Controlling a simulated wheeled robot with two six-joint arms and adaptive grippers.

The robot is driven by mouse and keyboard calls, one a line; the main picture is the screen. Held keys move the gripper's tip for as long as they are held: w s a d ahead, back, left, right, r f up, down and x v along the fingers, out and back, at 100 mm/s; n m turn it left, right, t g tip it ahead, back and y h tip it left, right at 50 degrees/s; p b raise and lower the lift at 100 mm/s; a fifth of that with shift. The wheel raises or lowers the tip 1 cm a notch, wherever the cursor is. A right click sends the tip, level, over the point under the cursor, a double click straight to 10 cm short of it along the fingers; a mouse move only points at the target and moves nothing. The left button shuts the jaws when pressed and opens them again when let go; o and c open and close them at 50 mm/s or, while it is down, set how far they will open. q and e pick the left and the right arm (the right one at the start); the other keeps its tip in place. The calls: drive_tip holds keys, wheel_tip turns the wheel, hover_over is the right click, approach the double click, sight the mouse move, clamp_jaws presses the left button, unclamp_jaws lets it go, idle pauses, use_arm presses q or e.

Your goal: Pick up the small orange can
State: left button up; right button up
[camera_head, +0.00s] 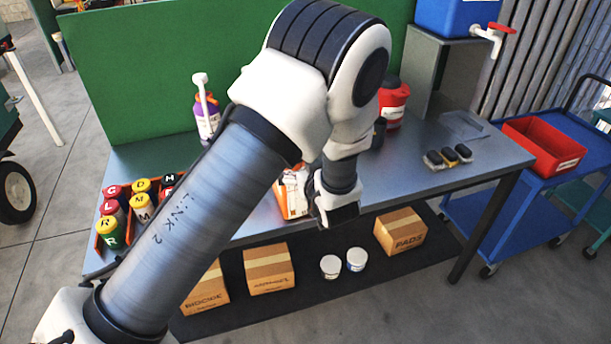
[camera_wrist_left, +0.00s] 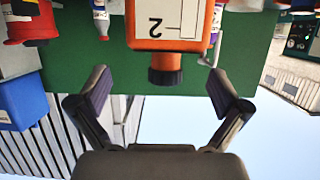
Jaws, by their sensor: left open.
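The orange can (camera_head: 283,207) stands on the grey workbench, partly hidden behind my left arm in the head view. In the left wrist view the can (camera_wrist_left: 170,45) appears upside down, with a white label marked 2 and a black cap. My left gripper (camera_head: 338,207) is beside the can in the head view, at its right. In the left wrist view the gripper (camera_wrist_left: 160,88) is open and empty, its fingers spread to either side of the cap's line. I cannot tell the exact gap to the can. My right gripper is not in view.
A purple bottle (camera_head: 207,115) and a red jug (camera_head: 392,104) stand at the back by the green panel (camera_head: 150,60). An orange rack of coloured bottles (camera_head: 141,207) is at the left. Small dark blocks (camera_head: 449,157) lie at the right. The bench's right front is clear.

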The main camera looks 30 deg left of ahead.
use_arm(q)
drive_tip(key=p+x, duration=0.1)
drive_tip(key=x, duration=0.3)
drive_tip(key=p+x, duration=0.2)
drive_tip(key=x, duration=0.2)
drive_tip(key=shift+s+a+f, duration=0.1)
drive_tip(key=shift+s+a, duration=0.05)
drive_tip(key=shift+s, duration=0.15)
drive_tip(key=c, duration=1.6)
